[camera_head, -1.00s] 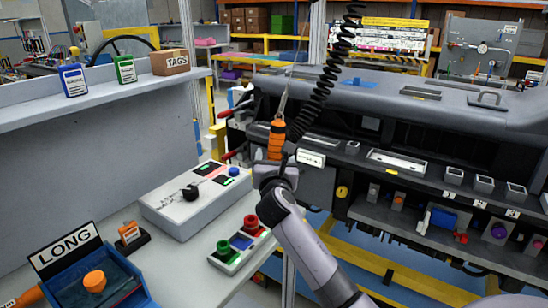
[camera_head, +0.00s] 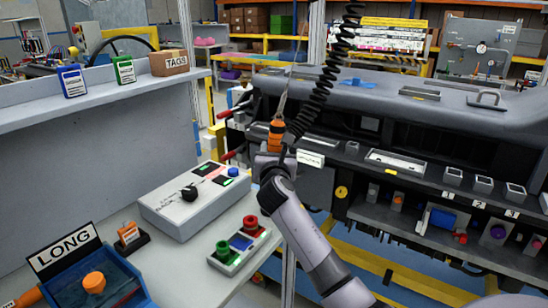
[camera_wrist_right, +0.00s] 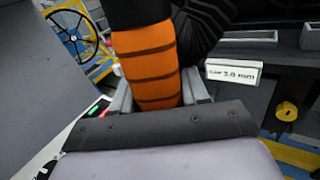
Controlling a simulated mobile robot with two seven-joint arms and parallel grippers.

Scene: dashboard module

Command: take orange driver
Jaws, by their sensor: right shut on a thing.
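The orange driver (camera_head: 276,135) hangs upright in the head view, below a black coiled cord (camera_head: 325,80), in front of the dashboard module. My right gripper (camera_head: 274,157) is shut on its lower part from below. In the right wrist view the driver's orange body with dark bands (camera_wrist_right: 147,68) stands between the two grey fingers of my right gripper (camera_wrist_right: 157,100). My left gripper is not in view.
The grey dashboard module (camera_head: 400,110) lies behind and right of my gripper. A white control box (camera_head: 190,200) and a tray with green and red buttons (camera_head: 240,245) are on the bench at left. A blue LONG bin (camera_head: 130,285) is at lower left.

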